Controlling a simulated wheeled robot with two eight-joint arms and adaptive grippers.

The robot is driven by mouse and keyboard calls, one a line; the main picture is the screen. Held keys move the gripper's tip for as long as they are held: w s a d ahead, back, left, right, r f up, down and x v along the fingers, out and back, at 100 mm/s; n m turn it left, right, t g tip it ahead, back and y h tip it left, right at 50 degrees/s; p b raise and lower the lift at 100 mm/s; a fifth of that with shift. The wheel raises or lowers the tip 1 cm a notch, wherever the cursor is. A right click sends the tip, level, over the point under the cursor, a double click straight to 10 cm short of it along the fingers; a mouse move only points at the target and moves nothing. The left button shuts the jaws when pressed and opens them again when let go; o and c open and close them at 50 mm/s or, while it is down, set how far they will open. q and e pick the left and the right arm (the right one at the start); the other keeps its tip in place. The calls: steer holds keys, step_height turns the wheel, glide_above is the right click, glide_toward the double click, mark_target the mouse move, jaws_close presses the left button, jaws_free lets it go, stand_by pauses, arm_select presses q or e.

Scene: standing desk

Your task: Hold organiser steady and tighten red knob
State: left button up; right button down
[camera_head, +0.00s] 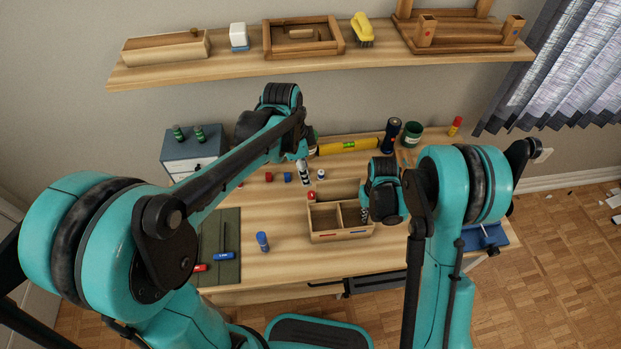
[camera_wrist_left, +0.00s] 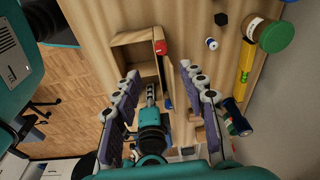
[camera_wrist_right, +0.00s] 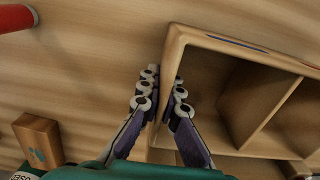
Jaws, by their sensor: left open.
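The wooden organiser (camera_head: 345,236) stands on the desk, with open compartments; it also shows in the left wrist view (camera_wrist_left: 119,41) and the right wrist view (camera_wrist_right: 250,52). The red knob (camera_head: 311,196) is at its back-left side and shows clearly in the left wrist view (camera_wrist_left: 161,47). My right gripper (camera_head: 364,214) is at the organiser's right side; in the right wrist view its fingers (camera_wrist_right: 165,80) are closed around a side wall. My left gripper (camera_head: 303,172) is open and empty behind and above the organiser, its fingers spread wide in the left wrist view (camera_wrist_left: 160,74).
A mat (camera_head: 228,270) with screwdrivers and a blue bottle (camera_head: 262,242) lie left of the organiser. A yellow level (camera_head: 348,146), a torch (camera_head: 391,136) and a green jar (camera_head: 412,134) are at the back. A blue vise (camera_head: 485,238) is at the right edge.

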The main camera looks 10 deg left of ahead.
mark_target(312, 193)
arm_select(q)
steer(key=f+n, duration=0.1)
steer(key=f, duration=0.2)
steer(key=d+f+n+t+h, duration=0.1)
steer(key=f, duration=0.3)
steer(key=w+f+n, duration=0.1)
steer(key=f, duration=0.3)
steer(key=shift+d+f+n+t+h, duration=0.1)
steer(key=shift+d+n+t+h, duration=0.1)
steer(key=shift+n+t+h, duration=0.2)
jaws_close()
